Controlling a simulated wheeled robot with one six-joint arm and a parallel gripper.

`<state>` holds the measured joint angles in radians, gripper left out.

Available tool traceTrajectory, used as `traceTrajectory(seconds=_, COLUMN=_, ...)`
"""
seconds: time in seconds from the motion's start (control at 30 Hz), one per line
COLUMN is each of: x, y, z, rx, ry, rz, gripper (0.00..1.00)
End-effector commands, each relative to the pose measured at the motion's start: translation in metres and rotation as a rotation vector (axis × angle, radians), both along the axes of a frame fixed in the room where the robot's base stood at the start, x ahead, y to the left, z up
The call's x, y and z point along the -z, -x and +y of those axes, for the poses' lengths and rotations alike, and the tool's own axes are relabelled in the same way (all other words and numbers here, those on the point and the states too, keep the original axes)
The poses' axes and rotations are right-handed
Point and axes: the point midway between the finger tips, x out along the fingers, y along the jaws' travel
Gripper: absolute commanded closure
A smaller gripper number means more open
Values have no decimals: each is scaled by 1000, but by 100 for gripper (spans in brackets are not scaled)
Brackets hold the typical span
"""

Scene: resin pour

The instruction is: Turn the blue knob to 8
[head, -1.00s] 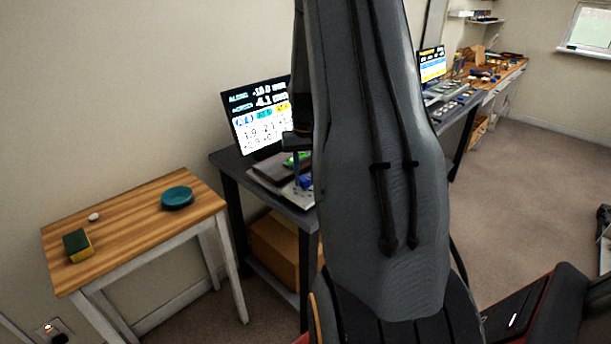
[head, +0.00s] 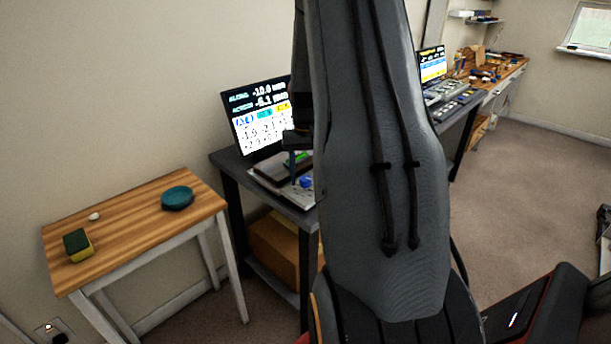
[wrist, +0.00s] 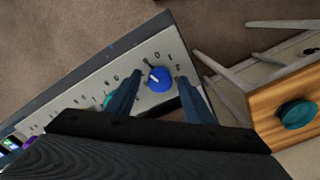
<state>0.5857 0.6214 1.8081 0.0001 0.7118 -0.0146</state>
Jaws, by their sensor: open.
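The blue knob (wrist: 158,79) is round with a white pointer mark and sits at the end of a pale panel (wrist: 84,92) marked with characters. In the wrist view it lies between the two dark blue fingers of my gripper (wrist: 157,84), which are open on either side of it. I cannot tell whether they touch it. The pointer's exact reading is too small to tell. In the head view the blue knob (head: 306,182) shows beside my arm, which hides much of the panel. A teal knob (wrist: 108,100) is partly hidden behind the left finger.
A monitor (head: 258,116) with numbers stands behind the panel on a dark table (head: 232,160). A wooden side table (head: 130,222) at left holds a teal round object (head: 177,198) and a sponge (head: 78,245). Carpeted floor lies open at right.

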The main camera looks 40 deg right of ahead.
Motion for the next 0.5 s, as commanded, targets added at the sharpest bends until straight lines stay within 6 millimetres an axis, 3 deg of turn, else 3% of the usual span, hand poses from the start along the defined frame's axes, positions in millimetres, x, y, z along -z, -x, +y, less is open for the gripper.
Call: traceTrajectory(seconds=0.5, x=-70, y=-1, z=0, rx=0, ry=2, rz=-3, gripper=52)
